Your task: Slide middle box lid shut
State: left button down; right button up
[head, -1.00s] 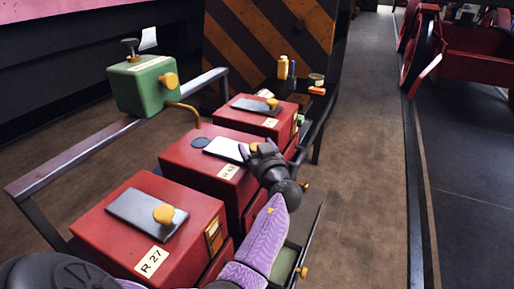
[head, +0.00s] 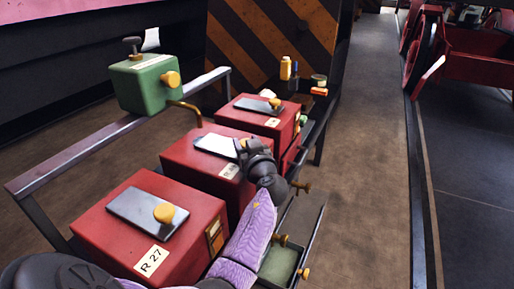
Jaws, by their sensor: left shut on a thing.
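The middle red box (head: 187,157) stands between two other red boxes on a stand. Its grey sliding lid (head: 214,145) lies flat on top, and no dark round opening shows beside it. My left gripper (head: 243,150) is at the lid's right end, shut on what appears to be the lid's knob, which the fingers hide. The gripper and wrist also cover the box's right part and some of its label. My right gripper is not in view.
The near red box (head: 105,227), labelled R 27, and the far red box (head: 237,115) have knobbed lids. A green box (head: 143,84) sits on a rail at left. An open drawer (head: 279,263) projects below my forearm.

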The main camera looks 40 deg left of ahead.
pick_arm(q)
jog(key=shift+c, duration=0.9)
grip_release()
jog(key=p+v, duration=0.1)
jog(key=v, duration=0.9)
